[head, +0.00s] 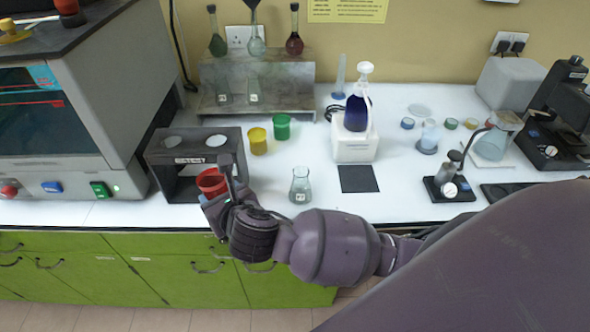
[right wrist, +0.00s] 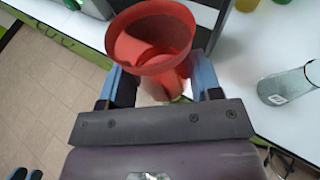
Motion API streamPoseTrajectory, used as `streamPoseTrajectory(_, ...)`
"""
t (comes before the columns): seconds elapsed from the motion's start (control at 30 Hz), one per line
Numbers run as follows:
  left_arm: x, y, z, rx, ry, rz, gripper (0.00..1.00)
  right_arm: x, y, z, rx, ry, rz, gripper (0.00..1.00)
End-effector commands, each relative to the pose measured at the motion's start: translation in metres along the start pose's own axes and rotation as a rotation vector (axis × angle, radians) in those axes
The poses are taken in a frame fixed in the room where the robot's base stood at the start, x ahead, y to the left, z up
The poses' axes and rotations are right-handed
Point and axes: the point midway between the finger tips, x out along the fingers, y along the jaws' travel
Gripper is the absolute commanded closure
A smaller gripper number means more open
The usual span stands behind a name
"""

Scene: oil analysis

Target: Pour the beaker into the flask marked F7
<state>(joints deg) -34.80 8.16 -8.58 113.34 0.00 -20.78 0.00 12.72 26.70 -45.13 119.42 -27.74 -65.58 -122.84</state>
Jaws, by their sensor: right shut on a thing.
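My right gripper (head: 213,192) is shut on a red beaker (head: 211,182) at the table's front edge, just in front of the dark rack. In the right wrist view the beaker (right wrist: 152,42) stands between the two blue fingers (right wrist: 163,85), with its open mouth towards the camera. I cannot tell its contents level. A clear conical flask (head: 300,186) with a small white label stands on the table to the right of the gripper. The flask also shows at the right of the wrist view (right wrist: 288,86).
The dark rack (head: 165,160) stands behind the beaker. Yellow (head: 257,141) and green (head: 281,127) beakers stand behind it. A metal stand (head: 290,105) holds several flasks at the back. A white device (head: 354,148) and a black mat (head: 358,179) are right of the flask.

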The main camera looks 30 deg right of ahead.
Motion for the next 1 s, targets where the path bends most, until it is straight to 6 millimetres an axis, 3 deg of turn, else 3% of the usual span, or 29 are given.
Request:
streamPoseTrajectory(0.2, -0.003, 0.000, -0.003, 0.000, -0.003, 0.000, 0.57, 0.018, -0.045, -0.032, -0.031, -0.004, 0.055, 0.91)
streamPoseTrajectory(0.5, -0.006, -0.001, -0.003, -0.001, -0.012, 0.000, 0.57, 0.027, -0.098, -0.066, -0.047, 0.007, 0.138, 0.91)
streamPoseTrajectory(0.7, -0.007, -0.001, 0.000, -0.002, -0.020, 0.000, 0.57, 0.028, -0.114, -0.075, -0.049, 0.014, 0.165, 0.91)
streamPoseTrajectory(1.0, -0.007, -0.001, 0.001, -0.002, -0.020, 0.000, 0.57, 0.028, -0.115, -0.076, -0.048, 0.014, 0.169, 0.91)
